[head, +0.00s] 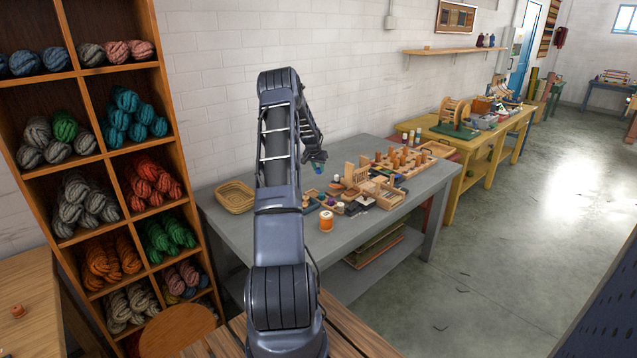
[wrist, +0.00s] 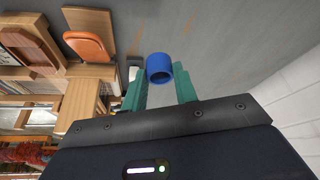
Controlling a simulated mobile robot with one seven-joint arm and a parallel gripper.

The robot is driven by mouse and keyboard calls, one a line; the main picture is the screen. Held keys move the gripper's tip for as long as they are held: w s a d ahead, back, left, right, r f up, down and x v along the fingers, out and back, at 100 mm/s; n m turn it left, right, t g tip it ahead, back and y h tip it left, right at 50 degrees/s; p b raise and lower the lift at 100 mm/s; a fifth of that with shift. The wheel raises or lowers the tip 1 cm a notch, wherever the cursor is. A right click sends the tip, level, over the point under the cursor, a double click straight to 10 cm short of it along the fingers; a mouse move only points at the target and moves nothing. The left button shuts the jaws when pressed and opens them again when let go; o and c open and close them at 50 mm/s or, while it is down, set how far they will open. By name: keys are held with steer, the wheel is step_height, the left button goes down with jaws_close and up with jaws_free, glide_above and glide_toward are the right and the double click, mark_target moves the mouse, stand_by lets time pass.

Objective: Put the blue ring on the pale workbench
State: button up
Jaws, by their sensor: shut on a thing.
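The blue ring (wrist: 159,70) is a short, thick-walled blue band, held between the green fingertips of my gripper (wrist: 160,86) in the wrist view. My gripper is shut on it. In the head view my gripper (head: 318,162) hangs above the cluttered grey table (head: 262,236), and the ring is too small there to make out clearly. A pale yellow wooden workbench (head: 484,150) stands beyond the grey table, against the wall. It bears a wooden spool on a green base and several boxes and tools.
Wooden blocks, a peg rack (head: 402,160), an orange-and-white spool (head: 326,221) and a woven basket (head: 235,197) crowd the grey table. A tall shelf of wool skeins (head: 182,132) stands left. A brown wooden table (head: 28,300) is at lower left. The floor at right is open.

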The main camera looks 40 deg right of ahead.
steer(key=shift+f, duration=4)
steer(key=shift+f, duration=0.1)
steer(key=o, duration=0.9)
